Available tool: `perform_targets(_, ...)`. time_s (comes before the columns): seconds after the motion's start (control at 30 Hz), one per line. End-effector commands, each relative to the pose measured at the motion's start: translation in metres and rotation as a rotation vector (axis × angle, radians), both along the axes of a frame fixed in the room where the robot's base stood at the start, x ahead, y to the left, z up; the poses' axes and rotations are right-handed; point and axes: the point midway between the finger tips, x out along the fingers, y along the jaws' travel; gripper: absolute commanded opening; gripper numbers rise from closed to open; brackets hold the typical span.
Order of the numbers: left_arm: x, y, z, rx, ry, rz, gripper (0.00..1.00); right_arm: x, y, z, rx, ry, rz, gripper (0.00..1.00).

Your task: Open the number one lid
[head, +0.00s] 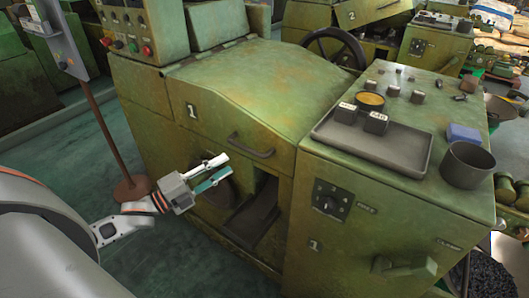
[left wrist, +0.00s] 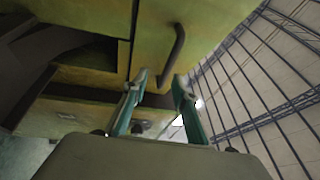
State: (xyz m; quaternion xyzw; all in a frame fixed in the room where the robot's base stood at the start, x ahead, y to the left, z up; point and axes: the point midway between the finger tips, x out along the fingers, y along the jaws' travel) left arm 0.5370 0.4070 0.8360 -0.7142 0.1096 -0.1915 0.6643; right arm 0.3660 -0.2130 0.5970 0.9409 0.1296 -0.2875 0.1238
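The number one lid (head: 255,85) is the green sloped cover of the machine marked 1, and it is down. Its dark bar handle (head: 250,147) is on the front face; it also shows in the left wrist view (left wrist: 171,58). My left gripper (head: 220,168) is open and empty, to the left of and a little below the handle in the head view, apart from it. In the left wrist view its two fingers (left wrist: 160,85) point up towards the handle with a gap between them. My right gripper is not in view.
A green cabinet (head: 325,262) with a dial stands right of the lid, carrying a grey tray (head: 415,150) and a dark cup (head: 467,165). A dark chute (head: 250,220) opens below the handle. A post on a round base (head: 131,188) stands at left.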

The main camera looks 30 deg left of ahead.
Motion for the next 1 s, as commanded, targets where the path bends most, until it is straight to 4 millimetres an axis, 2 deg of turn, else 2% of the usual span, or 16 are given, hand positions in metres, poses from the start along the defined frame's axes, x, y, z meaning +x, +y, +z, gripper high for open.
perform_targets(0.03, 0.002, 0.003, -0.002, 0.038, -0.028, -0.016, 0.28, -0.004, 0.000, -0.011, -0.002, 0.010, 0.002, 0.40)
perform_targets(0.07, 0.003, 0.004, 0.002, 0.054, -0.047, -0.023, 0.28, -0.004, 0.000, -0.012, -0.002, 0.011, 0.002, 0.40)
perform_targets(0.27, 0.012, 0.003, 0.018, 0.088, -0.094, -0.035, 0.28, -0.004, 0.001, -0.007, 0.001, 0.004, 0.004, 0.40)
perform_targets(0.7, 0.062, -0.023, 0.027, 0.085, -0.091, -0.032, 0.28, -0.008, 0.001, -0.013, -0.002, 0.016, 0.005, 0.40)
perform_targets(1.0, 0.074, -0.029, 0.028, 0.086, -0.089, -0.032, 0.28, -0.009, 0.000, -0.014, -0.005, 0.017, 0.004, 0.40)
